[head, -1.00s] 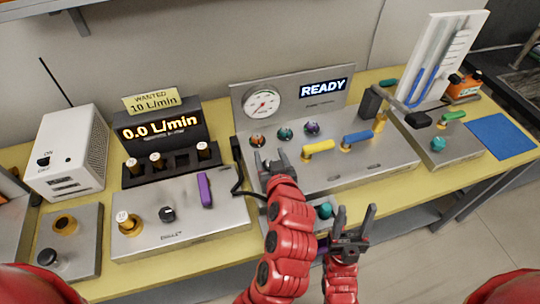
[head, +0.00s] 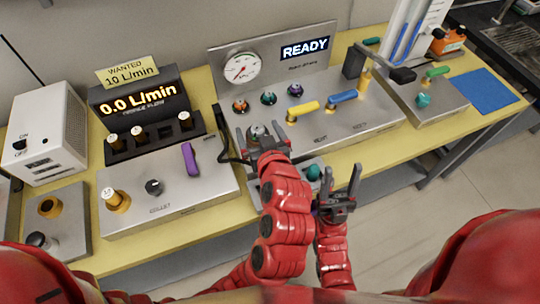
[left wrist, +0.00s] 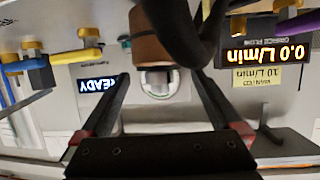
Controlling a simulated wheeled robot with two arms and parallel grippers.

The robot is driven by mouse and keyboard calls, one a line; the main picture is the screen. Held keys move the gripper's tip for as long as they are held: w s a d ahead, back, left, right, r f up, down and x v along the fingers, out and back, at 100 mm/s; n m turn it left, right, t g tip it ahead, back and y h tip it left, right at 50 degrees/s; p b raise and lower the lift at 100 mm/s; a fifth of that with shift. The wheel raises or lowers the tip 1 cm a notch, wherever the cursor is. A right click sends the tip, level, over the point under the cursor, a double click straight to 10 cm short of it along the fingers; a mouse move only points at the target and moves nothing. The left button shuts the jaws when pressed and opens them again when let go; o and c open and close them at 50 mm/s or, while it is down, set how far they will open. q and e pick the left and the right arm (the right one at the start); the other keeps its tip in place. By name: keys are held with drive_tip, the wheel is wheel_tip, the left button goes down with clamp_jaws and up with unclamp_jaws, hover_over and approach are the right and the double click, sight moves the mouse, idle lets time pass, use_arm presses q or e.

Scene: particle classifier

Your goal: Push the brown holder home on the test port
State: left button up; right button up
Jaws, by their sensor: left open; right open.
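A brown cylinder, which looks like the brown holder (left wrist: 153,42), shows at the upper middle of the left wrist view, in line with the gap between my left fingers. A thick black shape covers part of it. In the head view my left gripper (head: 259,129) is open over the front panel, its fingers either side of a greyish round fitting (head: 257,134). I cannot tell whether that is the holder on the test port, or how deep it sits. My right gripper (head: 340,178) is open and empty in front of the table edge.
Orange (head: 240,105), teal (head: 268,97) and purple (head: 295,90) round fittings sit behind my left gripper, below the gauge (head: 241,68). Yellow (head: 303,110) and blue (head: 343,96) handles lie to the right. The READY display (head: 305,48) is lit. A black cable (head: 222,145) runs on the left.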

use_arm(q)
drive_tip(key=p+v, duration=0.4)
drive_tip(key=v, duration=0.9)
drive_tip(key=shift+p, duration=0.35)
drive_tip(key=shift+f, duration=0.1)
